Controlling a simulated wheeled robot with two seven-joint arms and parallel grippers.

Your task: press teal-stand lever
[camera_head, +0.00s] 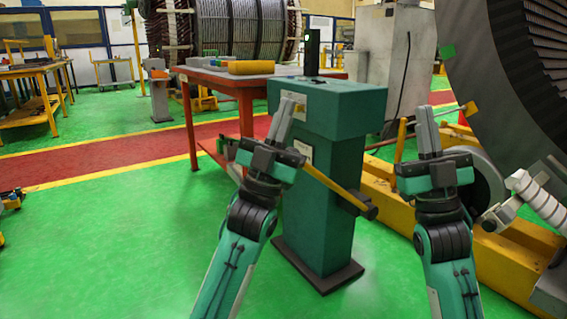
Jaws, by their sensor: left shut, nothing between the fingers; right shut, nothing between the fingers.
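The teal stand (325,205) is a square column on a dark base plate, with a wider teal top and pale labels on its front. A yellow bar with a dark round end (338,188), which looks like the lever, slopes down to the right across the stand's front. Its upper end is hidden behind my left gripper (291,103). That gripper is shut and empty, fingers pointing up, in front of the stand's left side; whether it touches the bar I cannot tell. My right gripper (424,112) is shut and empty, fingers up, right of the stand.
A red table (222,77) with small items stands behind the stand at left. A large dark stator ring (500,85) on a yellow frame (510,262) fills the right side. A grey cabinet (385,60) stands behind.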

